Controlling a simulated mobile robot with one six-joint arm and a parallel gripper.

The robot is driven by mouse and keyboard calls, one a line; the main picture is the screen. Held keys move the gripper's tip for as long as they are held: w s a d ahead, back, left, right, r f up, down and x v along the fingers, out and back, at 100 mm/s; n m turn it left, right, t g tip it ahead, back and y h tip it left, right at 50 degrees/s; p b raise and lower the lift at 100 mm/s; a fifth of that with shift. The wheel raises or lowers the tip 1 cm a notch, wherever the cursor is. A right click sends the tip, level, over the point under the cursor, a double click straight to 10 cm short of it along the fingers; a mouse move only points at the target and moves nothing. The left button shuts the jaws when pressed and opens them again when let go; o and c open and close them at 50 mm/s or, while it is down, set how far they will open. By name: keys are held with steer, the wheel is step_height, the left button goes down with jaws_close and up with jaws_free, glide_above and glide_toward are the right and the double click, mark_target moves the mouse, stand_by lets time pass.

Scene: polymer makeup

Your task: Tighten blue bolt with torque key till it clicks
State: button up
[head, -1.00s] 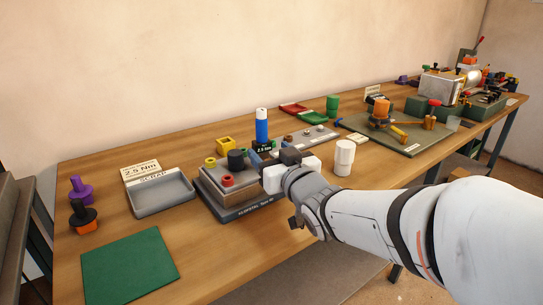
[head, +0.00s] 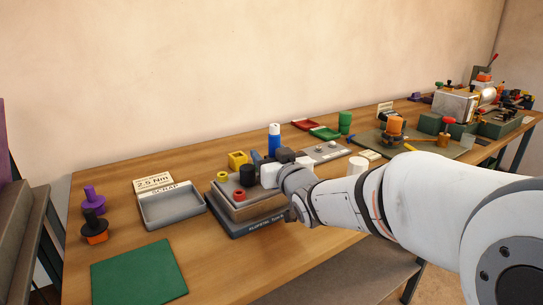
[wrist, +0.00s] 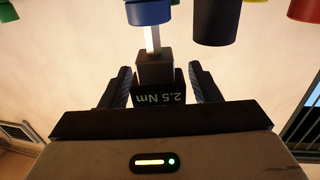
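The head view shows my gripper (head: 270,157) over the back of the grey pedestal (head: 262,222). The blue bolt is not clear in the head view. A click cannot be seen.
Beside the blue bolt are a black bolt (head: 248,172), a red one (head: 240,194) and a yellow one (head: 222,177). A scrap tray (head: 173,222) and green mat (head: 140,270) lie left. A white cup (head: 357,165) stands partly behind my arm.

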steer(key=c, duration=1)
steer(key=shift+b, duration=0.3)
steer(key=shift+c, duration=0.2)
steer(key=shift+m+t+h+b, duration=0.35)
steer(key=shift+h+b, duration=0.25)
steer(key=shift+b, duration=0.6)
steer(key=shift+d+m+h+b, duration=0.15)
steer(key=shift+m+h+b, duration=0.4)
steer(key=shift+h+b, duration=0.2)
steer(key=shift+r+m+t+h+p, duration=0.15)
steer(key=shift+m+t+h+p, duration=0.1)
steer(key=shift+m+h+p, duration=0.15)
steer(key=shift+d+m+h+p, duration=0.15)
steer(key=shift+m+h+p, duration=0.35)
steer(key=shift+h+p, duration=0.65)
steer(key=shift+w+m+h+p, duration=0.1)
steer(key=shift+m+h+p, duration=0.75)
steer(key=shift+p, duration=0.7)
steer(key=shift+d+h, duration=0.15)
steer(key=shift+h, duration=0.3)
steer(key=shift+m+h+p, duration=0.25)
steer(key=shift+h+p, duration=0.05)
steer(key=shift+p, duration=0.3)
